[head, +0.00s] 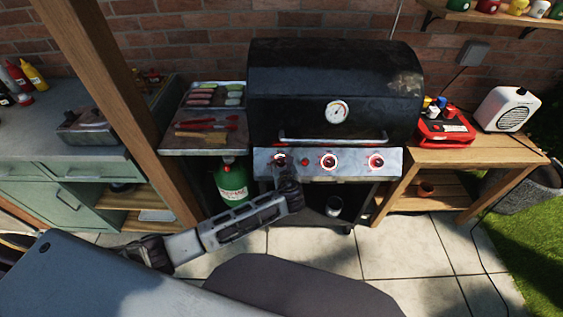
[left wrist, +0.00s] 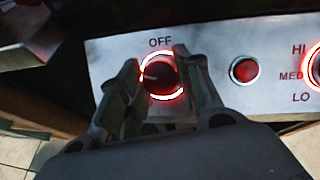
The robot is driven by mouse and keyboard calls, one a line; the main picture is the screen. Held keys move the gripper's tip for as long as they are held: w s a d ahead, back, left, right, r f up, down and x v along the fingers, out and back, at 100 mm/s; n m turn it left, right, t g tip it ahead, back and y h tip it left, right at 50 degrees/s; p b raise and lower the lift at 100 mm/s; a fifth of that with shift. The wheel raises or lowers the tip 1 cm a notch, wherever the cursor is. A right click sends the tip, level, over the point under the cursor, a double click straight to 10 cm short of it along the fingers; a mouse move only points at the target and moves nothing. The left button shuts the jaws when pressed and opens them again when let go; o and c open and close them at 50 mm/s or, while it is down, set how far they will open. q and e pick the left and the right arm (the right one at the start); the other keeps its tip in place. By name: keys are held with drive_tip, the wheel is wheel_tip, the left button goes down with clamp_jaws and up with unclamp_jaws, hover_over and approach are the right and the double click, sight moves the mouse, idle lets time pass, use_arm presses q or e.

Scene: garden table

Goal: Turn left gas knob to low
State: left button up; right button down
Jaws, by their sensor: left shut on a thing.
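The left gas knob (head: 281,158) is on the left of the silver control panel (head: 350,173) of the black grill (head: 335,85). In the left wrist view the knob (left wrist: 162,75) is dark with a red glow and a bright red-lit ring; "OFF" is printed above it. A short pale mark on the knob points to the left. My left gripper (head: 284,170) reaches up from below. In the left wrist view its fingers (left wrist: 160,80) stand on both sides of the knob, shut on it. They hide any labels beside the knob. My right gripper is not in view.
A red button (left wrist: 244,70) is right of the knob, then the middle knob (head: 329,161) with HI, MED and LO marks, and the right knob (head: 375,162). A wooden post (head: 125,105) stands left. A green gas bottle (head: 232,187) is below the side shelf.

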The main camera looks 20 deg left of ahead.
use_arm(q)
drive_tip(key=n+g+y+p, duration=0.1)
drive_tip(key=n+p, duration=0.1)
drive_tip(key=n, duration=0.1)
drive_tip(key=shift+r+n, duration=0.15)
drive_tip(key=shift+n, duration=0.25)
drive_tip(key=shift+n+g+p, duration=0.3)
drive_tip(key=shift+n+p, duration=0.15)
drive_tip(key=shift+n, duration=0.05)
drive_tip(key=shift+n+y+p, duration=0.3)
drive_tip(key=shift+n+p, duration=0.05)
drive_tip(key=shift+n, duration=0.25)
drive_tip(key=n+g+p, duration=0.1)
drive_tip(key=n, duration=0.2)
drive_tip(key=shift+p, duration=0.3)
drive_tip(key=shift+w+n+g+p, duration=0.1)
drive_tip(key=shift+n+g+p, duration=0.45)
drive_tip(key=shift+n, duration=0.35)
drive_tip(key=n+g+p, duration=0.1)
drive_tip(key=n, duration=0.2)
drive_tip(key=shift+n+g+p, duration=0.35)
drive_tip(key=shift+n, duration=0.15)
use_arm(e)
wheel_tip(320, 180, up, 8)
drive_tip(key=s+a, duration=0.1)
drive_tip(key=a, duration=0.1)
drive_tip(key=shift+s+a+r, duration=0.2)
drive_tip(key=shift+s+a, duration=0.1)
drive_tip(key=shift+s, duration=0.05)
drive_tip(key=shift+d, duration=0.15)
